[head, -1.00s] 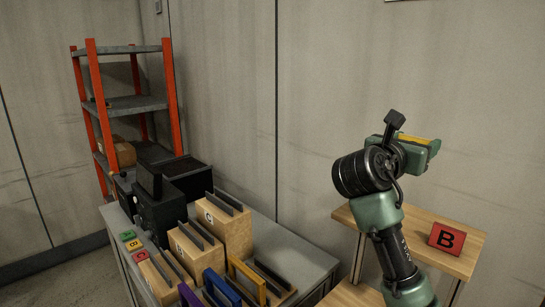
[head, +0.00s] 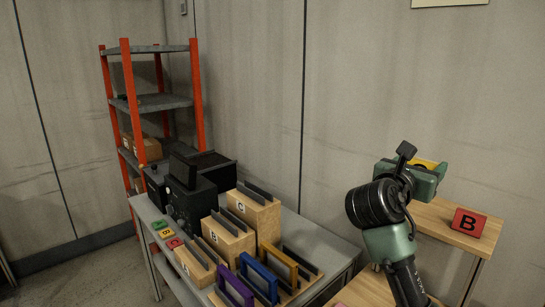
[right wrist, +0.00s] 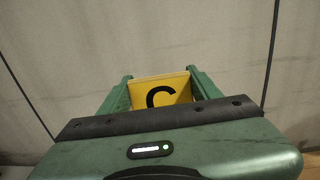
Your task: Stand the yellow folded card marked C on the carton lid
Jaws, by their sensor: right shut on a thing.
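My right gripper (head: 428,166) is raised in front of the wall, at the right of the head view. It is shut on the yellow folded card (head: 424,163), and only a yellow strip of it shows there. In the right wrist view the card (right wrist: 160,92) sits between the two green fingers, its black C facing the camera. Brown cartons (head: 150,150) stand on a lower level of the orange-post shelf at the left, far from the gripper. Their lids are too small to make out clearly. My left gripper is not in view.
A grey table (head: 320,233) holds slotted wooden blocks (head: 258,213), coloured frames (head: 257,280), a black machine (head: 188,200) and small coloured tags (head: 165,233).

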